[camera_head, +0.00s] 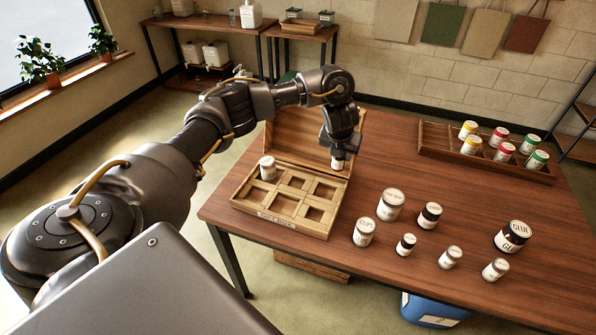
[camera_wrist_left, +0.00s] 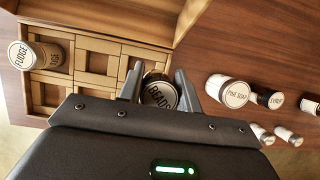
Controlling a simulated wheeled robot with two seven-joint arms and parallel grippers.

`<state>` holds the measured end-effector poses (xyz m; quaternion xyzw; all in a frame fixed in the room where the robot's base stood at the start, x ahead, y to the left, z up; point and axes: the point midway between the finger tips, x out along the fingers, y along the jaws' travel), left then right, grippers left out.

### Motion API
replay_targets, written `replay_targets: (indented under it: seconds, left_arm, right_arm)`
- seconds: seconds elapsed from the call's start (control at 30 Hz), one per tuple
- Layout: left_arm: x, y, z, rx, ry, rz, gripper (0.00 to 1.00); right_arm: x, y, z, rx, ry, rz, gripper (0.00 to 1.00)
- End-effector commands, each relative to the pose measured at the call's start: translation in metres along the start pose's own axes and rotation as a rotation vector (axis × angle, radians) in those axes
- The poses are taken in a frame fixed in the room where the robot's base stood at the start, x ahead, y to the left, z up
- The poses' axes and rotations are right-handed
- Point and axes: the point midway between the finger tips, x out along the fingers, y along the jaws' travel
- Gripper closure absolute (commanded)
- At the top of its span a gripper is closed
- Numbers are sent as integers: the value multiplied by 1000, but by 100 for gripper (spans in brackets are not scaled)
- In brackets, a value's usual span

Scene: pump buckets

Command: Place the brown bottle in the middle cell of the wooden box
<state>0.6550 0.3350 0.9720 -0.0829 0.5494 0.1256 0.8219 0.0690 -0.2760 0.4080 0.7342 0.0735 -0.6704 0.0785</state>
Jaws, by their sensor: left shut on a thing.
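The open wooden box (camera_head: 311,231) stands at the table's left end, with two rows of three cells and its lid raised behind. A jar labelled FUDGE (camera_head: 268,168) is in the back-left cell; it also shows in the left wrist view (camera_wrist_left: 21,56). My left gripper (camera_head: 339,150) is shut on a small jar labelled BEADS (camera_wrist_left: 158,96). It holds the jar at the box's back-right side, by the lid; the exact height is unclear. The held jar's body is mostly hidden, so its colour is uncertain. The other visible cells look empty. My right gripper is not in view.
Several jars stand loose right of the box, including a white one (camera_head: 390,205), a dark brown one (camera_head: 430,215) and a dark GLUE jar (camera_head: 513,236). A wooden tray (camera_head: 433,151) with colour-lidded jars is at the back right. The table's middle back is clear.

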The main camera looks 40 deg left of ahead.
Motion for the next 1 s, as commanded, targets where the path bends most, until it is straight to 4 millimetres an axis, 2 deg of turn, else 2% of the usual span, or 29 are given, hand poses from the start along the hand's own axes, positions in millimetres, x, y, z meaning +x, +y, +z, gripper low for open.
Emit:
replay_targets:
  seconds: [0.37, 0.4, 0.5, 0.7, 0.9, 1.0]
  left_arm:
    - [40, 91, -24, -3, 5, 2, 94]
    - [52, 96, -30, -2, 6, 0, 94]
    - [68, 110, -37, -1, 5, -1, 94]
    - [81, 126, -42, 2, 1, -2, 94]
    - [83, 130, -43, 3, 1, -1, 94]
    - [95, 135, -50, 1, 4, -1, 94]
  right_arm:
    - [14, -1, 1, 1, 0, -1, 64]
    - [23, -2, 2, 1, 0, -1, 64]
    - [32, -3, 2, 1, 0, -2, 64]
    - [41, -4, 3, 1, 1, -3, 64]
    - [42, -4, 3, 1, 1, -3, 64]
    - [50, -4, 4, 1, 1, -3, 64]
